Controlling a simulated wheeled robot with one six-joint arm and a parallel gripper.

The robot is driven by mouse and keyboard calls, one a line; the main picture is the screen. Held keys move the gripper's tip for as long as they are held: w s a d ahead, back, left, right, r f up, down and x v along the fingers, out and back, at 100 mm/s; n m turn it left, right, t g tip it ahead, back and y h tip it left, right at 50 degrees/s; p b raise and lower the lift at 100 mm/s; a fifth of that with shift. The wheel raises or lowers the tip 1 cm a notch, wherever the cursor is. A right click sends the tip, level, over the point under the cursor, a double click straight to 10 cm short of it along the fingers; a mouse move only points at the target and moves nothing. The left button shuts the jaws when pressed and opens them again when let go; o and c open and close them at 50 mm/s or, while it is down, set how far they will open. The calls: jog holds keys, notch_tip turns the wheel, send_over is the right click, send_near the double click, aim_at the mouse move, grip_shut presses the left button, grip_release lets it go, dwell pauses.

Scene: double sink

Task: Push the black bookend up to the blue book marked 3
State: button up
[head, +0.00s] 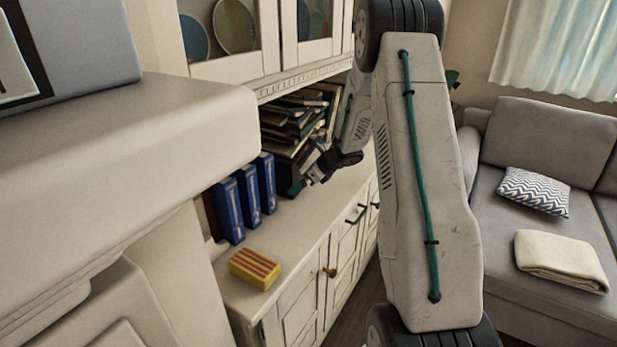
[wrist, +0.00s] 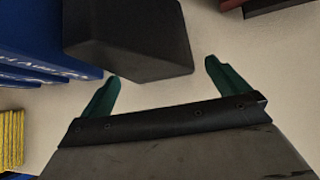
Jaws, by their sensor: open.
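The black bookend (wrist: 128,45) is a dark block in front of my gripper in the wrist view. In the head view a dark shape (head: 286,178) beside the books, partly behind my gripper, appears to be it. The blue book marked 3 (head: 266,182) is the farthest of the upright blue books; blue books also show left of the bookend in the wrist view (wrist: 45,45). I cannot tell whether bookend and book touch. My gripper (wrist: 166,88) is open, its green fingertips apart and nothing between them, just short of the bookend. It also shows in the head view (head: 308,182).
Blue books 1 (head: 228,210) and 2 (head: 249,196) stand nearer on the cabinet top. A yellow and red striped block (head: 255,268) lies in front of them. A pile of books (head: 292,125) stands behind my gripper. The cabinet top toward its front edge is clear.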

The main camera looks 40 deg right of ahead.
jog(key=shift+x, duration=2.2)
jog(key=c, duration=1.5)
jog(key=shift+s+a, duration=0.35)
jog(key=shift+a, duration=0.5)
jog(key=shift+s+a, duration=0.3)
jog(key=shift+a, duration=0.6)
jog(key=shift+s+a, duration=0.35)
jog(key=shift+a, duration=0.5)
jog(key=o, duration=1.5)
